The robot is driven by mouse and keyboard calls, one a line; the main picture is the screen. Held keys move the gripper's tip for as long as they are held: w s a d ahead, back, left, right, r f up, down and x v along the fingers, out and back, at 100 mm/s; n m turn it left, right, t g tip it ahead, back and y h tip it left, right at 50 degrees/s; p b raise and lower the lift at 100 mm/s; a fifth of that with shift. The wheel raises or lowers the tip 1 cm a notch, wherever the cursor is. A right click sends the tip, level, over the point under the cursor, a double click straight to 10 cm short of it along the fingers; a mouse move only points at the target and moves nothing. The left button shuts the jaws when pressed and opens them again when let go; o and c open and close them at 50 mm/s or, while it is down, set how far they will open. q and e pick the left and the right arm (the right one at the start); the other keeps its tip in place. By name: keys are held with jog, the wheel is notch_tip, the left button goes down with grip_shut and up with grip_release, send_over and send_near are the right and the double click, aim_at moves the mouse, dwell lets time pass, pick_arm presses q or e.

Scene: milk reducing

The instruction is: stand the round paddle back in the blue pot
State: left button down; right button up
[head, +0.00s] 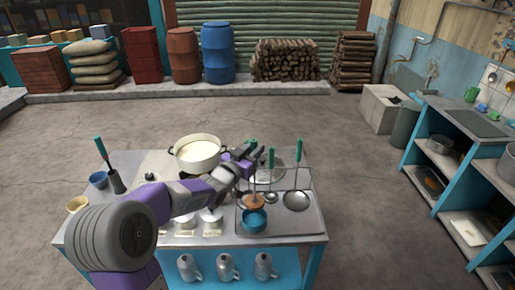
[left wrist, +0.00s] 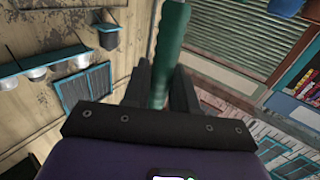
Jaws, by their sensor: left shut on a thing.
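My left gripper (head: 262,158) is at the right side of the counter, above the sink area. It is shut on a green handle, which rises between its fingers in the left wrist view (left wrist: 168,55). The round paddle (head: 257,200) shows a flat brown head below the gripper, at the mouth of the blue pot (head: 254,221). Whether the head is inside the rim or just above it is hard to tell. The gripper partly hides the shaft. My right gripper is not in view.
Other green-handled tools, one at the right (head: 299,149), hang over the sink (head: 310,222). A large white pot of milk (head: 198,152) stands behind my arm. A tool stands in a grey holder (head: 116,182) at left, near a blue bowl (head: 98,180). Metal jugs (head: 226,268) sit below.

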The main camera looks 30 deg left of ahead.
pick_arm(q)
jog(key=shift+s+f, duration=0.15)
jog(key=shift+f, duration=0.25)
jog(key=shift+f+b, duration=1.45)
jog(key=shift+f, duration=0.6)
notch_tip(320, 180, down, 5)
jog(key=b, duration=0.5)
jog(key=shift+r, duration=0.1)
jog(key=c, duration=0.8)
grip_release()
jog(key=s, duration=0.7)
jog(key=shift+s+p, duration=0.25)
jog(key=shift+p, duration=0.1)
